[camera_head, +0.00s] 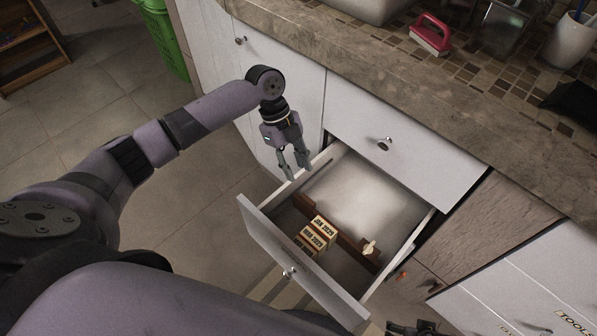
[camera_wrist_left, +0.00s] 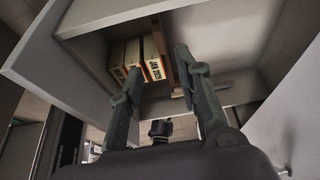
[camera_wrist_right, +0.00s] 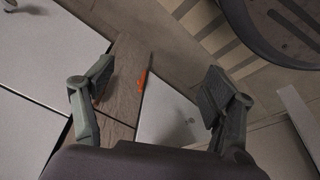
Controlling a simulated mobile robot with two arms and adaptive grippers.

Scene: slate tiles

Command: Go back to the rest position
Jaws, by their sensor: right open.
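My left gripper (camera_head: 294,176) hangs above the left rim of the open drawer (camera_head: 259,232), empty. In the left wrist view the fingers (camera_wrist_left: 158,65) stand apart, with nothing between them. My right gripper shows only as a dark bit at the bottom edge of the head view (camera_head: 412,328). In the right wrist view its fingers (camera_wrist_right: 160,90) are wide apart and empty, in front of the cabinet fronts.
The drawer holds several dated boxes (camera_head: 318,233), a wooden divider (camera_head: 350,240) and a small pale item (camera_head: 369,247). An orange item (camera_wrist_right: 145,76) is near the wooden cabinet panel (camera_wrist_right: 122,85). The counter (camera_head: 400,75) carries a red-handled brush (camera_head: 431,34). Floor (camera_head: 90,115) is open at left.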

